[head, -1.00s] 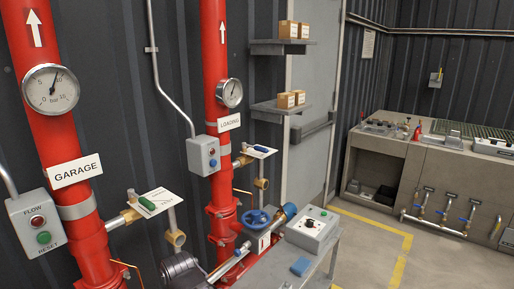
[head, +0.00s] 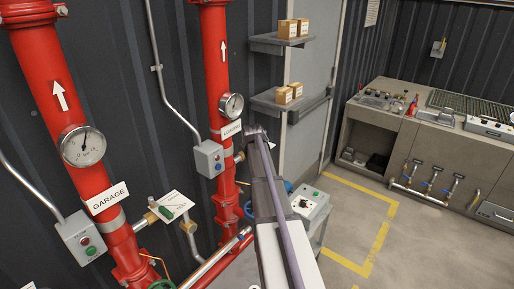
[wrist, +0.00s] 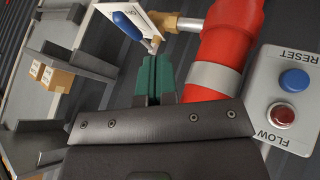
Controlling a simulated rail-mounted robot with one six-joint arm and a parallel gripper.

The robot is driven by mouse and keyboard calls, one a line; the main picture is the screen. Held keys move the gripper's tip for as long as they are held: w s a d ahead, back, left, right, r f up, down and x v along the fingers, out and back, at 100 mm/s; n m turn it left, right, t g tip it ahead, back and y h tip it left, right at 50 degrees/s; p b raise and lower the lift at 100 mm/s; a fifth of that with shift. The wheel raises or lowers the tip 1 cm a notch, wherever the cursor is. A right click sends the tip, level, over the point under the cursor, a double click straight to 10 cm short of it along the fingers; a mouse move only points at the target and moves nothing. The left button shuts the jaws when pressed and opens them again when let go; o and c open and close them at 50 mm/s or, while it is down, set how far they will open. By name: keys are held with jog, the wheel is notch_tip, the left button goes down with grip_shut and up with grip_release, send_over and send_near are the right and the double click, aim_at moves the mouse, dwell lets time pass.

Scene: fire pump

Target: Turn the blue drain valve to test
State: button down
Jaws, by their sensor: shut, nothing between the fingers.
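The blue drain valve handle (wrist: 128,26) lies over a white label plate (wrist: 103,13) at the top of the wrist view, on a brass fitting (wrist: 165,21) from the red LOADING pipe (wrist: 228,45). The plate's lettering is too cut off to read. My gripper (wrist: 156,62) has its teal fingers together with nothing between them. The fingertips are close below the handle and plate in the picture; I cannot tell whether they touch. In the head view my arm covers the blue handle, and my fingers are hidden there.
Beside the LOADING pipe is a grey box (head: 208,158) with a blue and a red button, also near my gripper in the wrist view (wrist: 292,103). The GARAGE pipe (head: 75,110) carries a green-handled valve (head: 166,213). Shelves with cartons (head: 289,94) stand behind.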

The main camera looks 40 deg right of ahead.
jog(key=w+d+f+b, duration=0.6)
jog(key=d, duration=0.1)
jog(key=shift+d+f, duration=0.3)
jog(key=shift+f, duration=0.1)
jog(key=shift+w, duration=0.15)
